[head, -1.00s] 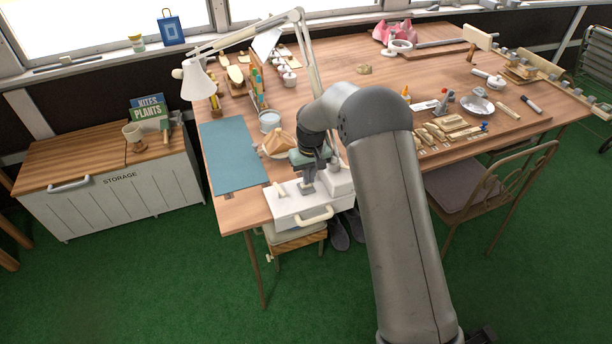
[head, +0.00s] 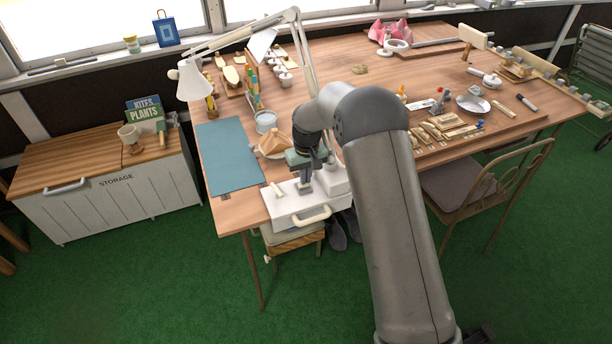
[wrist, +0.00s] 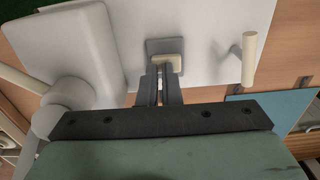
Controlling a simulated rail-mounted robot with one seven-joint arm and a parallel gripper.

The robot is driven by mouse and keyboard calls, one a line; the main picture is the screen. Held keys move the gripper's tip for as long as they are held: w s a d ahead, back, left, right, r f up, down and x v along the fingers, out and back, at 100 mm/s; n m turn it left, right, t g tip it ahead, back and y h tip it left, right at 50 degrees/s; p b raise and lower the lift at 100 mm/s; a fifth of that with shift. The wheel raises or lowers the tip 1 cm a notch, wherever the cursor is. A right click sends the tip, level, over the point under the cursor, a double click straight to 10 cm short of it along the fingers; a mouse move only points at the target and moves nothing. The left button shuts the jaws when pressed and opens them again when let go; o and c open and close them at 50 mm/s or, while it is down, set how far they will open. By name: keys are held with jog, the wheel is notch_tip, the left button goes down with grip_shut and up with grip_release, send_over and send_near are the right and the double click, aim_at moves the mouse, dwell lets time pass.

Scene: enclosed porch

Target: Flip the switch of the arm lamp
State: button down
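The white arm lamp has its shade (head: 193,82) over the table's left end and jointed arms above the tabletop. Its white base (head: 284,210) sits at the table's front left edge. In the wrist view, a small cream switch (wrist: 168,62) stands on a dark grey plate (wrist: 165,45) on the white base (wrist: 205,20). My gripper (wrist: 163,72) points down at the switch, its two narrow fingers close together with a thin gap. The fingertips are at the switch's edge; I cannot tell whether they touch it. In the head view, my gripper (head: 305,184) is just above the base.
A cream peg (wrist: 249,58) stands beside the switch, and the lamp's rounded post block (wrist: 80,50) is on the other side. A cream handle (head: 312,216) is on the base's front. A blue mat (head: 229,160) lies left. Dishes and tools crowd the table behind.

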jog(key=shift+s+a+f, duration=0.45)
jog(key=shift+s+f, duration=0.05)
jog(key=shift+f, duration=0.25)
jog(key=shift+a, duration=0.1)
jog(key=shift+w+d, duration=0.2)
jog(key=shift+d, duration=0.3)
jog(key=shift+s+a+r+p, duration=0.1)
jog(key=shift+a+r+p, duration=0.1)
jog(key=shift+r+p, duration=0.5)
jog(key=shift+a+f+p, duration=0.1)
jog(key=shift+a+p, duration=0.1)
jog(key=shift+p, duration=0.65)
jog(key=shift+a+h+p, duration=0.15)
jog(key=shift+h+p, duration=0.2)
jog(key=shift+h, duration=0.15)
jog(key=shift+r, duration=0.3)
notch_tip(320, 180, up, 24)
jog(key=a+b, duration=0.1)
jog(key=b, duration=0.2)
jog(key=shift+s+a, duration=0.2)
jog(key=shift+a, duration=0.05)
